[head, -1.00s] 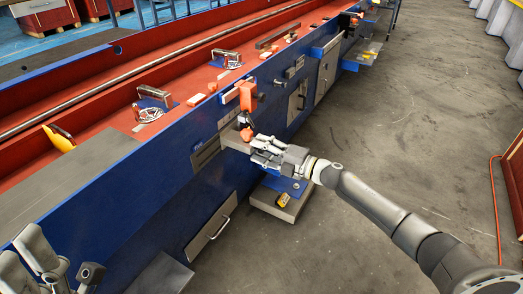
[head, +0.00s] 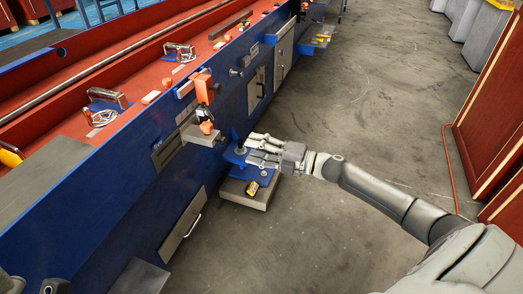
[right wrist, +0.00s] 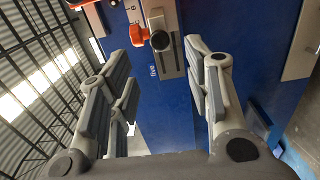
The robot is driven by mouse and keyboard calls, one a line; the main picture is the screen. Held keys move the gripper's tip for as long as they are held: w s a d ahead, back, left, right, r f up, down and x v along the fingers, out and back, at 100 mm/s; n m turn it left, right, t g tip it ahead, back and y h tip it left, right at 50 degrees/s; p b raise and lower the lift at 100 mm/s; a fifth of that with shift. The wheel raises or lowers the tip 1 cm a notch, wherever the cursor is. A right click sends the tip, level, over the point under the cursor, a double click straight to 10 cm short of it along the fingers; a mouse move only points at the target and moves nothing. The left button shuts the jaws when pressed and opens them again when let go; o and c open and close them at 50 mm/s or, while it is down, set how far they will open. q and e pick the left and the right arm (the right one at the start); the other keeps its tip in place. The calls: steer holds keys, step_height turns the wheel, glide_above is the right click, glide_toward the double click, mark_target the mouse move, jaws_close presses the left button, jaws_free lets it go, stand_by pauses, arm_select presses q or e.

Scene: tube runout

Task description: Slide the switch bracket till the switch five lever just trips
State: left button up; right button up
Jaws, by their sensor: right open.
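The switch marked "five" is on the side of the blue bench. In the head view its grey bracket (head: 205,134) juts out from the slotted plate (head: 166,151), with an orange and black piece (head: 206,127) on it. In the right wrist view the slotted plate (right wrist: 167,62), a round black knob (right wrist: 160,40) and an orange lever (right wrist: 139,34) show ahead between my fingers. My right gripper (head: 251,150) is open and empty, to the right of the bracket and apart from it. Only a bit of my left gripper (head: 11,284) shows at the lower left corner.
An orange part (head: 204,90) stands above the bracket at the bench edge. A low blue and grey step (head: 245,193) with a small yellow item lies under my right gripper.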

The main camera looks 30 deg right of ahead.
steer(key=shift+v, duration=0.85)
